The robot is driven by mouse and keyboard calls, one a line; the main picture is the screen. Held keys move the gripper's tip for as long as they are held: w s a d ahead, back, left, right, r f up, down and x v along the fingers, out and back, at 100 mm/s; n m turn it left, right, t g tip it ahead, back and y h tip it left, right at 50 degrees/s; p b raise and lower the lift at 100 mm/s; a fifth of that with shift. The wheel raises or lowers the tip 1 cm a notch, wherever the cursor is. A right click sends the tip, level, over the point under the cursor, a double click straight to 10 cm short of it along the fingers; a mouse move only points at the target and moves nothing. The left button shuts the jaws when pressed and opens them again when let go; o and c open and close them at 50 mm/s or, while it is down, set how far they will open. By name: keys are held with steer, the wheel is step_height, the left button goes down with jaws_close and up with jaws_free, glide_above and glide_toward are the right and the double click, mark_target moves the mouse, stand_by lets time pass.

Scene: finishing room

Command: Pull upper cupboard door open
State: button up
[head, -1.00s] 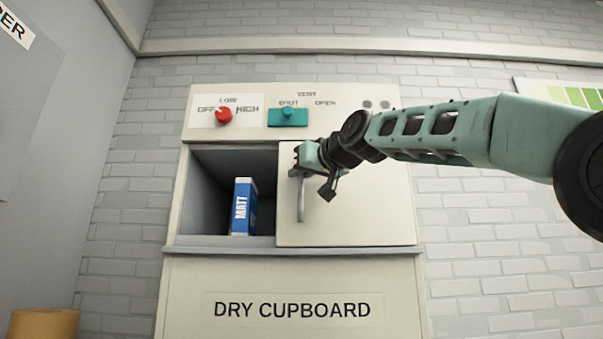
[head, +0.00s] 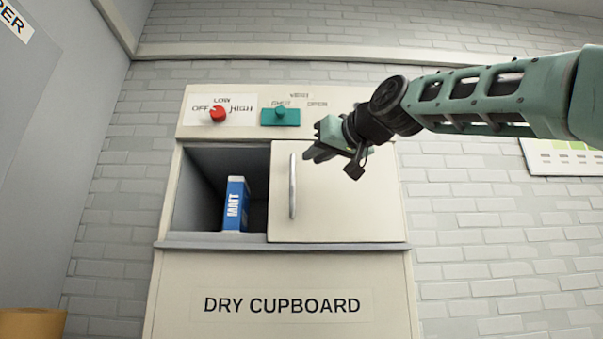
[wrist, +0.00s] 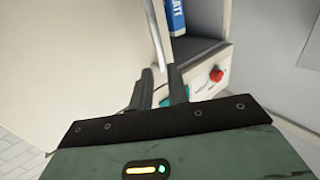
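The upper cupboard door (head: 345,200) is a cream panel covering the right part of the upper compartment. The compartment's left part (head: 205,175) is uncovered. A vertical metal bar handle (head: 292,186) is near the door's left edge; it also shows in the wrist view (wrist: 157,32). My gripper (head: 309,152) is in front of the door, just right of the handle's upper end.
A blue box labelled MATT (head: 236,205) stands in the compartment. Above are a red knob (head: 217,115) and a teal vent slider (head: 280,117). Below is a panel labelled DRY CUPBOARD (head: 281,304). A white and green chart (head: 565,157) hangs on the brick wall at right.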

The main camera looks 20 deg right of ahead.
steer(key=b+v, duration=0.1)
steer(key=v, duration=0.7)
steer(key=shift+w, duration=0.1)
